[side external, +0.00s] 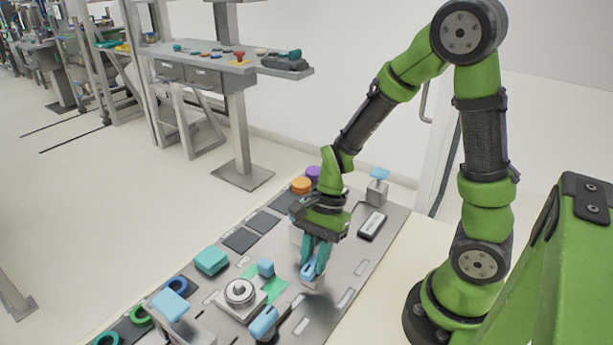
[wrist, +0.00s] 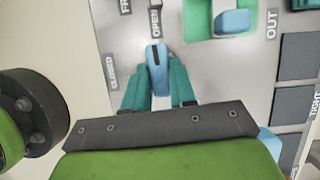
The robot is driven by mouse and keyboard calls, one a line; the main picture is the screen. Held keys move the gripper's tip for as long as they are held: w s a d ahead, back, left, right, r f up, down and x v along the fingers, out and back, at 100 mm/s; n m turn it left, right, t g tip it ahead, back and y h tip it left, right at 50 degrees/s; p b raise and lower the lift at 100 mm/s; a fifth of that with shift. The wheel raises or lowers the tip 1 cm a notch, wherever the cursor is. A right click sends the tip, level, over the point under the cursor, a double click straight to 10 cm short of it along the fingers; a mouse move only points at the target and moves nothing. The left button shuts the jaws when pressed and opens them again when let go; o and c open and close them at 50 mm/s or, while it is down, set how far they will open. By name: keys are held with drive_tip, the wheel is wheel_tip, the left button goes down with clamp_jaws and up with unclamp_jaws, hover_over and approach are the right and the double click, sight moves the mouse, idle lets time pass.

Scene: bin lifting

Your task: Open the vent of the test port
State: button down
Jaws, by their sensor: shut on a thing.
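In the wrist view, a blue lever (wrist: 156,60) lies between the two teal fingers of my gripper (wrist: 158,82). The fingers are shut on it, one on each side. The lever's far end points up at the OPEN label (wrist: 156,20). The CLOSED label (wrist: 111,72) is to its left. In the side view, my gripper (side external: 314,262) reaches down to the panel with the blue lever (side external: 307,272) at its fingertips. The lever's pivot is hidden by the fingers and gripper body. I cannot tell which fitting is the test port.
The grey panel (side external: 326,318) carries a round silver fitting (side external: 240,291), a second blue handle (side external: 264,322), a teal block (side external: 211,260) and a blue-topped post (side external: 378,187). In the wrist view, a blue block (wrist: 233,22) stands on a green patch near the lever.

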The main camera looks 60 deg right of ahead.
drive_tip(key=shift+s+a+f+m, duration=0.1)
drive_tip(key=shift+a+f+m, duration=0.05)
drive_tip(key=shift+m, duration=0.25)
drive_tip(key=c, duration=0.9)
unclamp_jaws()
drive_tip(key=v, duration=1.7)
drive_tip(key=shift+s, duration=0.1)
drive_tip(key=s+a+r+n+t+h, duration=0.1)
drive_tip(key=n+t, duration=0.1)
drive_tip(key=n, duration=0.2)
drive_tip(key=s+a+r+n+t, duration=0.1)
drive_tip(key=a+r+n+t, duration=0.1)
drive_tip(key=n, duration=0.3)
drive_tip(key=s+a+r+n+t+h, duration=0.1)
drive_tip(key=n+t, duration=0.2)
drive_tip(key=n, duration=0.2)
drive_tip(key=shift+s+a+r+h, duration=0.15)
drive_tip(key=shift+a+r+h, duration=0.15)
drive_tip(key=shift+a, duration=0.1)
